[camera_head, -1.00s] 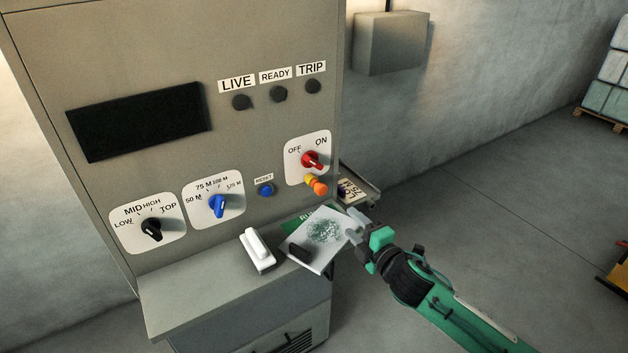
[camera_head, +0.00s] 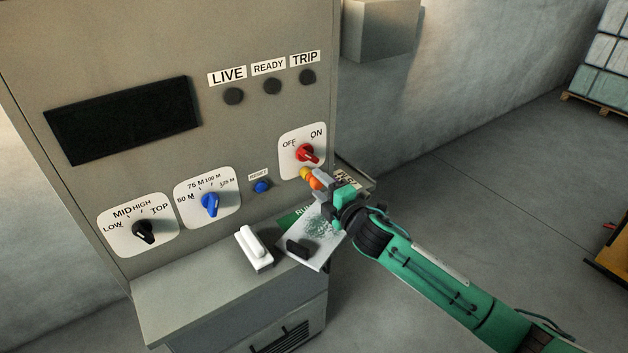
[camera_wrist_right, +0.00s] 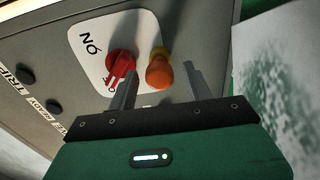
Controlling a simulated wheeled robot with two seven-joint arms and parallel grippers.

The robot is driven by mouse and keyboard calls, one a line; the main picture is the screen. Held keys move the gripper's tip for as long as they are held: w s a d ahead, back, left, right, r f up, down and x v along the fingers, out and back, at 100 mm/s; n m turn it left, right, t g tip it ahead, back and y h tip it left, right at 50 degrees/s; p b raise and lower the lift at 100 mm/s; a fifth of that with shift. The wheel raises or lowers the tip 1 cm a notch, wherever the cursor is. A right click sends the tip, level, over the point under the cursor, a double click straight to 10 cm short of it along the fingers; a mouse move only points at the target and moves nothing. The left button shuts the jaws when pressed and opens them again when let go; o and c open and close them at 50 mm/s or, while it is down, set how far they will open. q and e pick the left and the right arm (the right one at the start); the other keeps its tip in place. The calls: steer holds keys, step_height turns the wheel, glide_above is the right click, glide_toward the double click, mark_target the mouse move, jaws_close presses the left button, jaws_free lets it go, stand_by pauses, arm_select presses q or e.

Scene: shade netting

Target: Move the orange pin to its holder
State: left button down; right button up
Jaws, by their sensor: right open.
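The orange pin (camera_head: 315,183) sticks out of a yellow collar (camera_head: 305,173) on the cabinet front, just below the red OFF/ON switch (camera_head: 307,153). In the right wrist view the pin's rounded end (camera_wrist_right: 159,73) faces me. My right gripper (camera_head: 322,193) is at the pin, partly overlapping it in the head view. In the wrist view its two fingers are open, one on each side of the pin with gaps showing; the left finger overlaps the edge of the red switch (camera_wrist_right: 121,66). I cannot make out the pin's holder. My left gripper is out of view.
A ledge (camera_head: 190,305) below the panel bears a white block (camera_head: 253,247) and a sheet with a dark clip (camera_head: 298,247). A small side tray (camera_head: 368,184) is partly behind my right gripper. Blue (camera_head: 210,203) and black (camera_head: 144,231) knobs sit left.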

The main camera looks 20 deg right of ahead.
steer(key=shift+w+a, duration=0.15)
steer(key=shift+w, duration=0.25)
stand_by(0.4)
jaws_close()
